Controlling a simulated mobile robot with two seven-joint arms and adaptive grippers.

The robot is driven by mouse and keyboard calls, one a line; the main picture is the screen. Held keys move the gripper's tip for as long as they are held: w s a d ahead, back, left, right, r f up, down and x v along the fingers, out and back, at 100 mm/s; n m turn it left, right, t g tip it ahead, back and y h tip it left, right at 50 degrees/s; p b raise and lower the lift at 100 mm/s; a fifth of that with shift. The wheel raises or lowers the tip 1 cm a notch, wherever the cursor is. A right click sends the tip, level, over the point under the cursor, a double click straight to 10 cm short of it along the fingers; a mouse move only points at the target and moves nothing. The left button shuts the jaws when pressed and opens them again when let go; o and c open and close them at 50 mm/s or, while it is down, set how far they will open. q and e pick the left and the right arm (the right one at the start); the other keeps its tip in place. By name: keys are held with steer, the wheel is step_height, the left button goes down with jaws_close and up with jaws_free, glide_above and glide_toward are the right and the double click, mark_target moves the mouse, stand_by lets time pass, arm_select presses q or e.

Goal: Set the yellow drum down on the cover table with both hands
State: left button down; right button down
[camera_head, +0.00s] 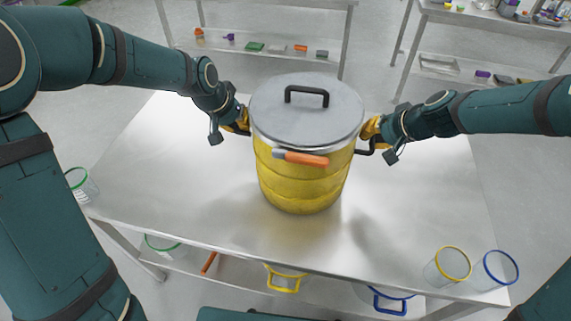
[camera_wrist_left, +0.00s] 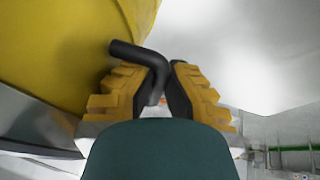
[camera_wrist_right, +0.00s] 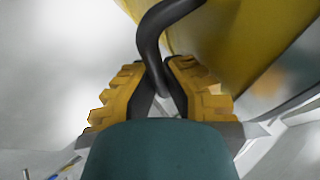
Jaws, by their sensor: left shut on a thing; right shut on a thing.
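The yellow drum (camera_head: 298,185) is upright, with a grey lid (camera_head: 300,112) and a black lid handle on top. It is over the middle of the steel cover table (camera_head: 150,180); I cannot tell whether its base touches the top. My left gripper (camera_head: 243,124) is shut on the black side handle (camera_wrist_left: 150,62) at the drum's left. My right gripper (camera_head: 371,133) is shut on the other black side handle (camera_wrist_right: 160,25) at its right. An orange lever (camera_head: 305,159) sits at the front of the drum's rim.
Clear cups with yellow (camera_head: 447,266) and blue (camera_head: 495,270) rims stand at the table's front right corner. A green-rimmed cup (camera_head: 82,184) is at the left edge. More containers are on the shelf below. The tabletop around the drum is bare.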

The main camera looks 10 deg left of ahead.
arm_select(q)
steer(key=shift+f, duration=0.15)
arm_select(e)
steer(key=shift+a+f, duration=0.1)
steer(key=shift+f, duration=0.1)
arm_select(q)
steer(key=c, duration=1.1)
jaws_free()
steer(key=shift+c, duration=0.2)
arm_select(e)
steer(key=c, duration=1.1)
jaws_free()
steer(key=shift+c, duration=0.2)
arm_select(q)
steer(key=shift+d, duration=0.1)
arm_select(e)
steer(key=shift+s+r, duration=0.1)
arm_select(q)
steer(key=v, duration=0.8)
arm_select(e)
steer(key=v, duration=1.2)
arm_select(q)
steer(key=shift+s, duration=0.1)
arm_select(e)
steer(key=shift+r, duration=0.1)
